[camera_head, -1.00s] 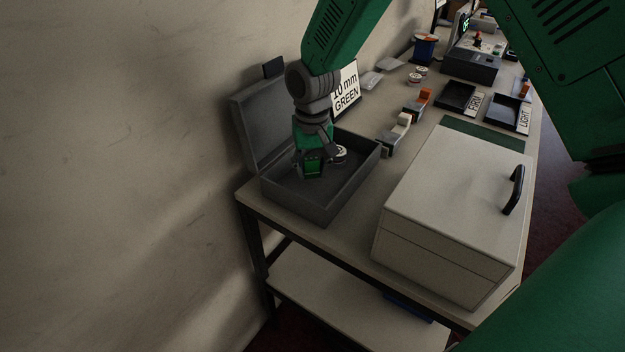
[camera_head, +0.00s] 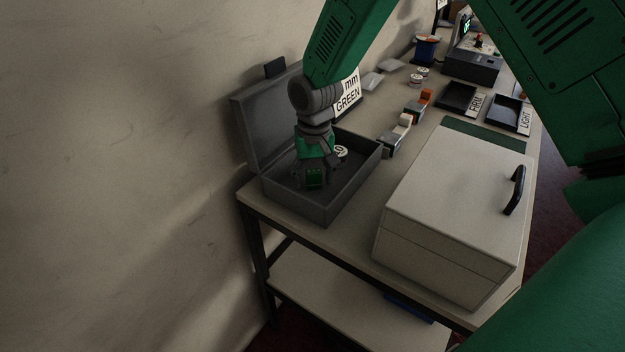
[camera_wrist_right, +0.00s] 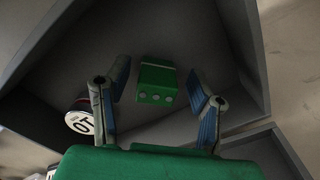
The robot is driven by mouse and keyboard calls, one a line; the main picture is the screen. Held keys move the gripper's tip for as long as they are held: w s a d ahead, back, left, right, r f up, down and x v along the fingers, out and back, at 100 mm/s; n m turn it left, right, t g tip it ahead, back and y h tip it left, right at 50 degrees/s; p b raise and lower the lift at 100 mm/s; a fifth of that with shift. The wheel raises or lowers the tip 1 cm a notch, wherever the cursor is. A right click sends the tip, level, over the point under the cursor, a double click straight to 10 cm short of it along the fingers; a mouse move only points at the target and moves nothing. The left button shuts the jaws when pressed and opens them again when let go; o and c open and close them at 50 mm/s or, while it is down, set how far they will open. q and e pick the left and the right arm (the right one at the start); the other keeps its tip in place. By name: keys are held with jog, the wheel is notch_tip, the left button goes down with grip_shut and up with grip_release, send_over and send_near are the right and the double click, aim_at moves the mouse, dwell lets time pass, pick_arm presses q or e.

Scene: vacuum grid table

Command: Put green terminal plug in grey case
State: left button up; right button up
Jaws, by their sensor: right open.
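The grey case (camera_head: 347,197) stands open at the table's left end, its lid (camera_head: 262,120) raised against the wall. My right gripper (camera_head: 313,182) reaches down inside it. The right wrist view shows the green terminal plug (camera_wrist_right: 157,82), a small block with pale round dots on one face, over the case floor. The open fingers of the right gripper (camera_wrist_right: 160,95) stand on either side of the plug, with a gap on both sides. In the head view the gripper largely hides the plug (camera_head: 315,179). My left gripper is not in view.
A round white disc marked 10 (camera_head: 341,152) is in the case beside the gripper. A sign reading GREEN (camera_head: 348,95) stands behind. A large beige box with a black handle (camera_head: 455,200) stands to the right. Small connectors (camera_head: 398,135) and labelled trays (camera_head: 458,97) lie farther back.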

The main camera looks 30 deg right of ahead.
aim_at(315, 172)
notch_tip(315, 172, up, 11)
jog(key=shift+d+f, duration=0.1)
jog(key=shift+d, duration=0.05)
dwell(0.6)
